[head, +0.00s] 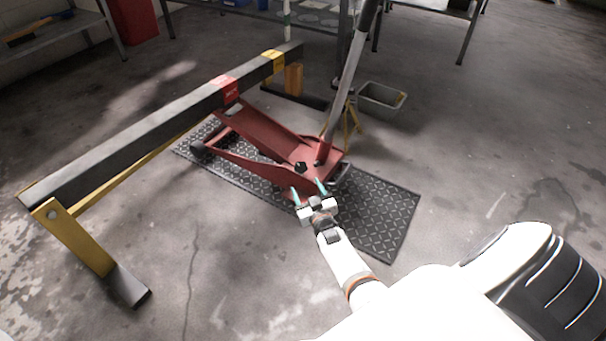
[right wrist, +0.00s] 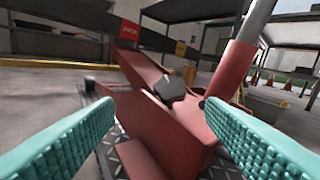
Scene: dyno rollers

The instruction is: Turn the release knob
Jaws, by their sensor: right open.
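A red floor jack (head: 262,158) stands on a dark diamond-plate mat (head: 385,215), its long handle (head: 350,80) leaning up and to the right. A small black knob (head: 301,168), likely the release knob, sits on top of the jack near the handle's base. It shows as a dark faceted knob (right wrist: 170,88) in the right wrist view. My right gripper (head: 308,188) is open, with its teal fingers at the near end of the jack, just short of the knob. In the right wrist view the knob appears beyond the fingertips, between them, with nothing held. My left gripper is out of view.
A long dark beam (head: 130,135) on yellow legs crosses above the far end of the jack. A grey tray (head: 381,97) lies on the floor behind the handle. Shelves stand at the back. The floor at right is clear.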

